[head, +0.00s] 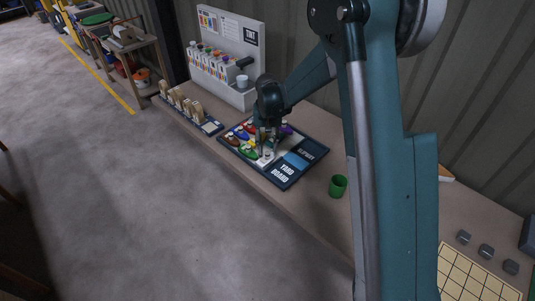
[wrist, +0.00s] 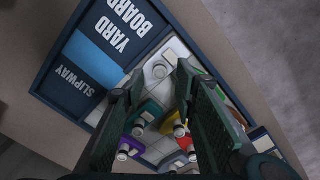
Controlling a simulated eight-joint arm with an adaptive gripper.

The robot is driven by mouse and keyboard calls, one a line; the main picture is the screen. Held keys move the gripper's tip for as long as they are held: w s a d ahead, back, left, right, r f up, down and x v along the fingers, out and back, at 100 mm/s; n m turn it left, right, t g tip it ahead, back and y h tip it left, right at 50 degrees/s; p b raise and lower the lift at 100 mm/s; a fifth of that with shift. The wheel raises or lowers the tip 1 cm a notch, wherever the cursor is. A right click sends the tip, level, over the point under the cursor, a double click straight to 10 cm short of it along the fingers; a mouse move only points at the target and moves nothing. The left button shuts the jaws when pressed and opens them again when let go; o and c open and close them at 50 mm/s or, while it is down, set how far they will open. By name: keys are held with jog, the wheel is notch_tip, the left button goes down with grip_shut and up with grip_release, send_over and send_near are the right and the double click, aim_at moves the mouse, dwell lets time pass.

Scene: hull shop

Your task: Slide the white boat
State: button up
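The yard board (head: 285,180) is a dark-rimmed tray on the bench, with a blue strip marked SLIPWAY beside the YARD BOARD lettering; it also shows in the wrist view (wrist: 68,100). The white boat (head: 266,157) sits on the board near the slipway end. My gripper (head: 268,147) points down over the board. Its two fingers (wrist: 160,68) are apart, with nothing clearly gripped. Whether they touch the boat is unclear.
A green cup (head: 338,186) stands right of the board. A rack of wooden pieces (head: 190,107) and a tint stand (head: 226,50) are behind, to the left.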

aim_at(267, 152)
jog(key=shift+f, duration=2.25)
grip_shut()
